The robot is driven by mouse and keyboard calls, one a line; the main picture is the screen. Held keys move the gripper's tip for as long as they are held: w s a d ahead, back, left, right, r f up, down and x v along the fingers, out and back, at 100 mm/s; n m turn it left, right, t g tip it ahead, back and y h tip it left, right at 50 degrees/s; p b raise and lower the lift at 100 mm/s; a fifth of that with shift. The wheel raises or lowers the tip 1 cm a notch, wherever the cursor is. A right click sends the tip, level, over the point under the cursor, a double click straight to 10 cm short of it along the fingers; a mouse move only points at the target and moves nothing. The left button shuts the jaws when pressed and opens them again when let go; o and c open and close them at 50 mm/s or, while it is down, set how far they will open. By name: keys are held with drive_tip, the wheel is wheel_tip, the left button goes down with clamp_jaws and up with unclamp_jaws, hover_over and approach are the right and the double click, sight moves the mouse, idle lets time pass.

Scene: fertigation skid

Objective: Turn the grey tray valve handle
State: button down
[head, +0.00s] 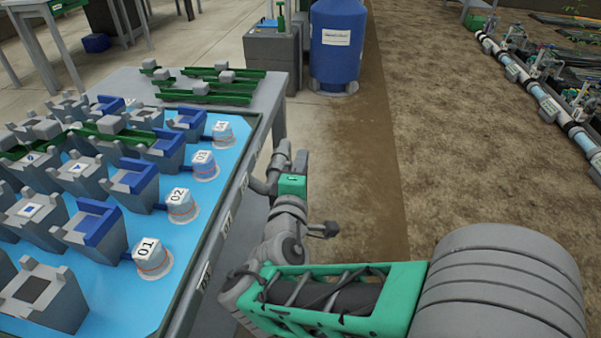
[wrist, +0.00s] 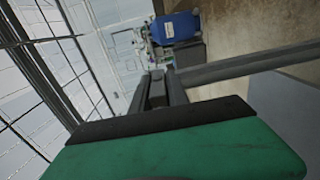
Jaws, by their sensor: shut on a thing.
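My gripper (head: 284,158) is beside the right edge of the blue-topped table, with my arm reaching up to it from the lower right. In the wrist view my gripper (wrist: 157,78) has its two dark fingers closed around a small grey piece (wrist: 157,94), which looks like the grey tray valve handle. The fingers cover most of this piece, so its full shape and angle cannot be told. In the head view the handle cannot be told apart from the grey gripper parts.
The blue-topped table (head: 200,260) carries grey and blue holders and numbered white-topped jars (head: 152,258) close to its right edge. A blue barrel (head: 338,45) stands behind my gripper. Bare soil floor to the right is open. Pipework (head: 545,100) runs along the far right.

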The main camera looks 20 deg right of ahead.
drive_tip(key=shift+r, duration=0.1)
idle(0.3)
drive_tip(key=c, duration=1.4)
unclamp_jaws()
drive_tip(key=shift+w, duration=0.1)
drive_tip(key=shift+o, duration=0.2)
